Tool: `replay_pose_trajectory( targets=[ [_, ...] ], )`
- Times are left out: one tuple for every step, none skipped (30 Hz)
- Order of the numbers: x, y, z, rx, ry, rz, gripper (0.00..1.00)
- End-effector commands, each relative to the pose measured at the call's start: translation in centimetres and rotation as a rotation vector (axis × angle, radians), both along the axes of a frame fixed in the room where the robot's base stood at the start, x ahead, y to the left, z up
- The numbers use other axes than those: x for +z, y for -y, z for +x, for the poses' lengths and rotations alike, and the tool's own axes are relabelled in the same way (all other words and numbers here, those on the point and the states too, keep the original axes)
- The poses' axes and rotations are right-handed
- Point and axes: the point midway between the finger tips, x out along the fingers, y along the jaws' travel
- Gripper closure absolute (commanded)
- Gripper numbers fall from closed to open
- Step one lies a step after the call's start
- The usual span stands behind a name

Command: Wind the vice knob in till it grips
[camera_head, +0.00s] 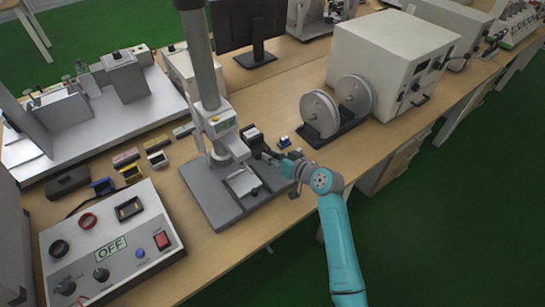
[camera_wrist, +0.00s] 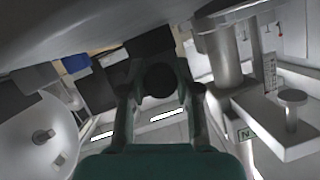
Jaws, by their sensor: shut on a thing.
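A test stand (camera_head: 208,190) with a grey base and a tall column stands on the wooden bench in the head view. The vice (camera_head: 242,182) appears as a pale block on its base, below the instrument head. My gripper (camera_head: 268,157) reaches in from the right, close beside the instrument head. In the wrist view my gripper (camera_wrist: 160,88) has its two fingers closed around a dark round knob (camera_wrist: 160,78). The fingers hide the knob's sides. The jaws of the vice and any gap between them cannot be made out.
A control box (camera_head: 110,245) showing OFF sits at the lower left. Two spools (camera_head: 320,114) and a large white cabinet (camera_head: 388,65) stand at the right. Small coloured blocks lie left of the stand. The bench between stand and spools is partly clear.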

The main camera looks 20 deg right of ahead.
Motion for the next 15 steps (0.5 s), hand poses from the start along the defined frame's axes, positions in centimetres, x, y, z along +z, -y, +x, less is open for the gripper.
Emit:
replay_pose_trajectory(
  targets=[
    [-0.08, -0.05, -0.02, 0.001, -0.008, 0.019, 1.0],
    [-0.09, -0.07, -0.03, 0.002, -0.012, 0.029, 1.0],
    [-0.09, -0.07, -0.03, 0.002, -0.016, 0.04, 1.0],
    [-0.09, -0.08, -0.03, 0.001, -0.018, 0.048, 1.0],
    [-0.09, -0.09, -0.03, 0.002, -0.02, 0.055, 1.0],
    [-0.09, -0.1, -0.04, 0.002, -0.022, 0.062, 1.0],
    [-0.09, -0.1, -0.03, 0.003, -0.024, 0.067, 1.0],
    [-0.09, -0.11, -0.03, 0.002, -0.025, 0.071, 1.0],
    [-0.1, -0.11, -0.03, 0.002, -0.026, 0.075, 1.0],
    [-0.1, -0.11, -0.03, 0.002, -0.027, 0.077, 1.0],
    [-0.09, -0.11, -0.03, 0.002, -0.028, 0.079, 1.0],
    [-0.1, -0.11, -0.03, 0.002, -0.028, 0.081, 1.0],
    [-0.09, -0.11, -0.03, 0.002, -0.028, 0.081, 1.0],
    [-0.09, -0.11, -0.03, 0.002, -0.028, 0.081, 1.0],
    [-0.09, -0.11, -0.03, 0.002, -0.028, 0.081, 1.0]
  ],
)
